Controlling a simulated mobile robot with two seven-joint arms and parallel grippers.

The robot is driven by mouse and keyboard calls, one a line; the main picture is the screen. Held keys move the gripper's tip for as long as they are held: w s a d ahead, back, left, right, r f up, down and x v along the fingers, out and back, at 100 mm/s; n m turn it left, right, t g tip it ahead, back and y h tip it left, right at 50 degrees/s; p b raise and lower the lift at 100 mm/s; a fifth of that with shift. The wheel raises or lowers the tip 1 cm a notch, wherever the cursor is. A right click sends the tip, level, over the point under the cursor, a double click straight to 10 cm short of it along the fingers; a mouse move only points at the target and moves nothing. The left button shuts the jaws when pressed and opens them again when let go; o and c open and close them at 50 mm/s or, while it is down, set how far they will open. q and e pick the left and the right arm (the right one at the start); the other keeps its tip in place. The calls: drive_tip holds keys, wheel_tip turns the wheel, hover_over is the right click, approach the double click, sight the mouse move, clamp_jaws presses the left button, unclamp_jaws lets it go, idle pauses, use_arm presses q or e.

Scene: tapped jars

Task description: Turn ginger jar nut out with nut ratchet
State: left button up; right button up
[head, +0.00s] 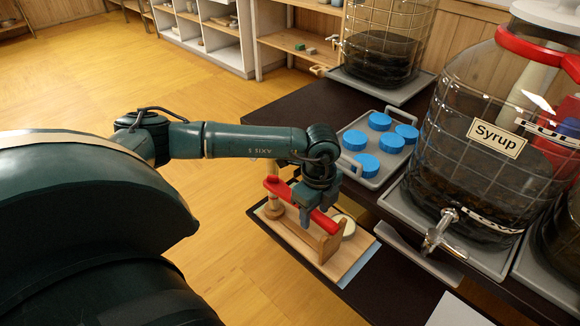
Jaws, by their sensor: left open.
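A red-handled tool (274,186) lies across a wooden rack (283,231) on the dark table; I cannot tell for sure that it is the nut ratchet. My left gripper (316,208) points down at the tool's handle, its jaws open. It hides part of the handle, and I cannot tell whether they touch. A large jar with a metal tap (438,232) is labelled "Syrup" (497,137). Another tapped jar (385,45) stands at the back, and a third is cut off at the right edge (566,222). No ginger label or nut can be made out. My right gripper is out of view.
A grey tray (373,183) with several blue round lids (380,121) lies behind the rack. A pale round piece (343,224) sits on the rack's board. A red band (525,45) crosses the Syrup jar's top. Dark table (300,108) is bare at the back left.

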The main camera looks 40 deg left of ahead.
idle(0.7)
use_arm(q)
clamp_jaws()
idle(0.4)
drive_tip(key=shift+r+p, duration=0.7)
drive_tip(key=shift+r, duration=0.05)
drive_tip(key=shift+r+p, duration=2.3)
drive_tip(key=shift+r, duration=0.6)
